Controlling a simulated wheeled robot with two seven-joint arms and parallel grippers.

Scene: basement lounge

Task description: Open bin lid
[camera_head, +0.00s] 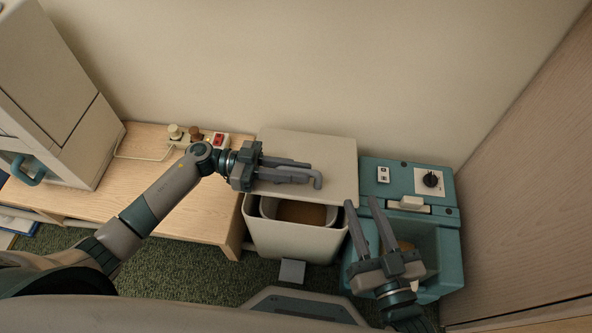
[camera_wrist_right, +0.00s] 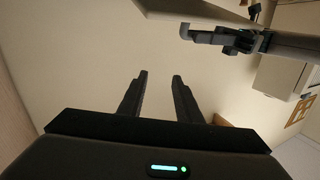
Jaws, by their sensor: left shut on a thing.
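The bin (camera_head: 290,240) is a pale box on the floor, with a lighter inner liner and brown contents showing in front. Its beige bin lid (camera_head: 315,148) stands raised at the front, leaving an open gap. My left gripper (camera_head: 316,174) is at the lid's front part and is shut on it. The exact grip on the edge is hard to see. It also shows in the right wrist view (camera_wrist_right: 190,34). My right gripper (camera_head: 361,202) is open and empty, right of the bin and above the teal machine; its spread fingers show in its wrist view (camera_wrist_right: 160,78).
A teal machine (camera_head: 452,250) with a dial stands close to the bin's right side. A wooden table (camera_head: 150,190) with small items stands at left, beside a grey cabinet (camera_head: 75,115). The wall is close behind; a wooden panel (camera_head: 530,170) bounds the right.

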